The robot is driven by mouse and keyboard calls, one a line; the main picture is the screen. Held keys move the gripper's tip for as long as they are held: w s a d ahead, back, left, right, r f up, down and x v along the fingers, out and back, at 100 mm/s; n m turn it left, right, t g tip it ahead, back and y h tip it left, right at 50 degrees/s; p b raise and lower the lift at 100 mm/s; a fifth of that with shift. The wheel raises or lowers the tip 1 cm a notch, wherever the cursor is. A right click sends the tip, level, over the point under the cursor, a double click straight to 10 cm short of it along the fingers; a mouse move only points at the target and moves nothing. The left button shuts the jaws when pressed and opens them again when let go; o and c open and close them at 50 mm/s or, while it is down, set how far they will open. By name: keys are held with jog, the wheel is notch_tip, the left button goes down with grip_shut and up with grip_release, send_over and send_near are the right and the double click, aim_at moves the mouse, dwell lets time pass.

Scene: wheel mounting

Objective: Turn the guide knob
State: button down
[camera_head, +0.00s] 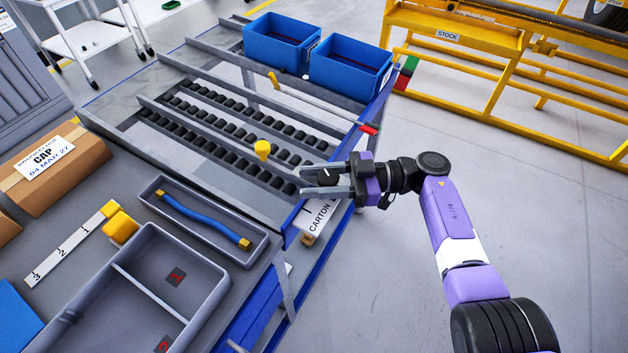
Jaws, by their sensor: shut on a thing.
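The guide knob (327,176) is a dark round knob with a pale mark, at the near right corner of the roller table. My gripper (309,182) reaches in from the right, with its grey fingers on either side of the knob and shut on it. The fingers hide part of the knob. Just below it is a white plate (320,218) reading "CARTON", with a dark mark; the rest of its lettering is hidden or cut off.
A yellow peg (262,149) stands among the black rollers (225,125). Blue bins (283,40) stand at the far end. A divided grey box (150,300) is nearer.

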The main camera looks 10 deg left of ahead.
jog(key=c, duration=0.9)
grip_release()
jog(key=shift+o, duration=0.2)
jog(key=shift+d, duration=0.1)
jog(key=b+v, duration=0.1)
jog(key=v, duration=0.6)
jog(key=shift+d+b, duration=0.3)
jog(key=shift+b, duration=0.1)
jog(key=shift+w, duration=0.1)
jog(key=shift+d, duration=0.1)
